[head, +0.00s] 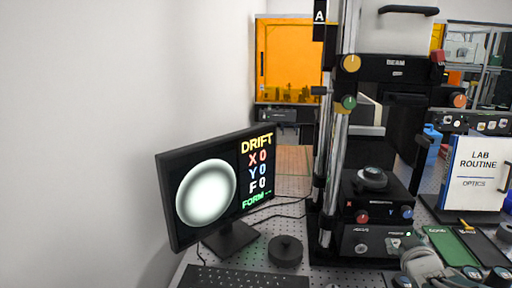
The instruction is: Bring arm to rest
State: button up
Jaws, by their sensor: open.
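Parts of my arm (428,264), grey links and dark joints with pale caps, show at the bottom right edge, low in front of the interferometer stand. I cannot make out my gripper or its fingers in the head view. The interferometer (385,190) stands upright right of centre. It has a tall metal column, a beam unit with coloured knobs, and a black stage with a round dark piece on top. The monitor (217,188) left of it shows a bright oval spot and the words DRIFT, X 0, Y 0, F 0 and FORM.
A keyboard (245,278) and a round black knob (285,250) lie in front of the monitor. A green tray (452,246) and a dark tray lie at the right, near my arm. A LAB ROUTINE sign (477,173) stands behind them. A white wall (110,130) fills the left.

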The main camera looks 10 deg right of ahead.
jog(key=s+a+g+y, duration=0.1)
jog(key=s+a+g, duration=0.2)
jog(key=s+a, duration=0.2)
jog(key=s+a+f+g+y, duration=0.1)
jog(key=s+a+g+y, duration=0.1)
jog(key=s+a, duration=0.4)
jog(key=s+a+f+m+g+y, duration=0.1)
jog(key=s+a, duration=0.5)
jog(key=a, duration=0.6)
jog(key=g+y, duration=0.1)
jog(key=g, duration=0.1)
jog(key=shift+a+f+g, duration=0.25)
jog(key=shift+a+g, duration=0.05)
jog(key=shift+a, duration=0.05)
